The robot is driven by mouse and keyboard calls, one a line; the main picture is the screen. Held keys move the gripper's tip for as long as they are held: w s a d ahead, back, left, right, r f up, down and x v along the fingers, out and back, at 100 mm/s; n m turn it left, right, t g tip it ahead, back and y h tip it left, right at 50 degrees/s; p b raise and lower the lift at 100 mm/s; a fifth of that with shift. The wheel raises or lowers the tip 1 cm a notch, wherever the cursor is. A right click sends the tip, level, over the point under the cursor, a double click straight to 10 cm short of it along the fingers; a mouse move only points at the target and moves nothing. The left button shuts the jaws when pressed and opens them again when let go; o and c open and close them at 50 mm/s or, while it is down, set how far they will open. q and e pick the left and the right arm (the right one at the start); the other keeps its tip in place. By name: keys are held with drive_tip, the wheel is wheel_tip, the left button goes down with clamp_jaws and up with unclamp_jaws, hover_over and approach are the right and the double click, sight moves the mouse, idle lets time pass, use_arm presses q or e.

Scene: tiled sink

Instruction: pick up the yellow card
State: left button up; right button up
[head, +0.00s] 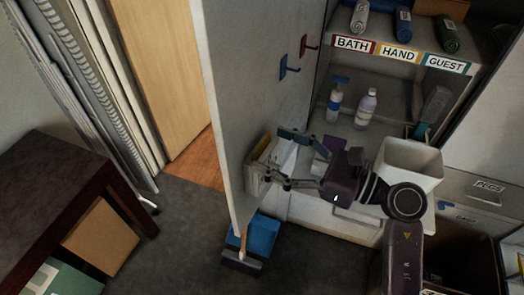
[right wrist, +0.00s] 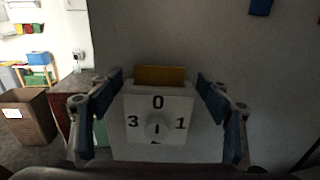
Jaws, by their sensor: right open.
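The yellow card (right wrist: 160,75) stands up from the top of a white box with a dial marked 0, 1 and 3 (right wrist: 175,104). Only its upper part shows in the right wrist view. In the head view the box (head: 283,157) is on the side panel, and the card (head: 262,146) is a small yellowish patch at its top. My right gripper (head: 267,152) is open, with one finger to each side of the box and card. In the right wrist view its fingers (right wrist: 160,80) are apart from the card. My left gripper is not in view.
The grey side panel (head: 240,80) carries a blue hook (head: 289,66) and a red hook (head: 308,46). Bottles (head: 366,108) and a white bin (head: 410,160) stand in the cabinet to the right. A blue dustpan (head: 262,235) is below on the floor. A dark table (head: 50,190) is left.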

drive_tip(key=shift+w+a, duration=0.2)
drive_tip(key=shift+a, duration=0.25)
drive_tip(key=c, duration=1)
